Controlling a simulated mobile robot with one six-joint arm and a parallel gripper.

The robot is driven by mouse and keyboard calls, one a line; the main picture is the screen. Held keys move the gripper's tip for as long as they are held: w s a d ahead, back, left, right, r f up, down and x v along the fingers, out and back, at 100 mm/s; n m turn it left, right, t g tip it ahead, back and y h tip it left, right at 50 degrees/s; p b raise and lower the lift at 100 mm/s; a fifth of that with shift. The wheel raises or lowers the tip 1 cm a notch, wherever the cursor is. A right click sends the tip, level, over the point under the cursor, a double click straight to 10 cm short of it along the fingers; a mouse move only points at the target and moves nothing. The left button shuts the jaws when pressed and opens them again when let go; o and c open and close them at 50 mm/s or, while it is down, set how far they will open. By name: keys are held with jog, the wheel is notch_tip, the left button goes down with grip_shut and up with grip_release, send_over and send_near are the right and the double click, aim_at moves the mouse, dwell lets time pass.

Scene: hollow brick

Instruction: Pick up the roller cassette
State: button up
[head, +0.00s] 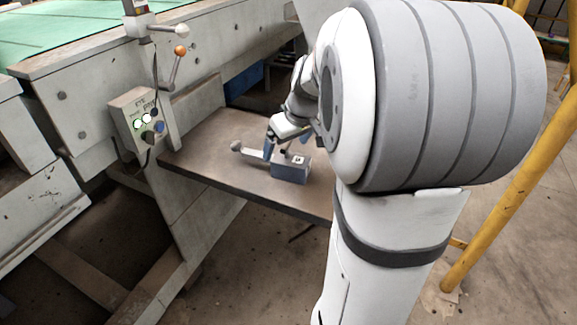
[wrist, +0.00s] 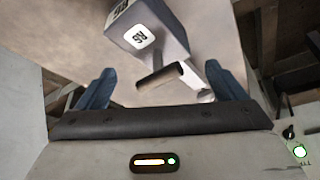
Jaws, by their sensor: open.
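The roller cassette, as far as I can tell, is a grey-blue block (head: 290,172) with a white label on the tabletop. In the wrist view the block (wrist: 152,22) is at the top, with a dark brown cylinder (wrist: 160,76) on its near side. My gripper (head: 285,143) is open just behind and above the block in the head view. In the wrist view my gripper (wrist: 160,73) has its blue fingers on either side of the cylinder, apart from it. Whether the fingers are level with it, I cannot tell.
The brown table (head: 215,140) adjoins a large grey machine (head: 120,70). A pale bar with a round knob (head: 237,146) lies beside the block. A yellow rail (head: 510,200) is at right.

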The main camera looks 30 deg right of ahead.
aim_at(282, 156)
jog(key=x, duration=0.2)
jog(key=b+x, duration=0.1)
jog(key=x, duration=0.1)
jog(key=shift+a, duration=0.2)
jog(key=shift+c, duration=0.2)
jog(key=shift+r, duration=0.1)
jog(key=c, duration=1.3)
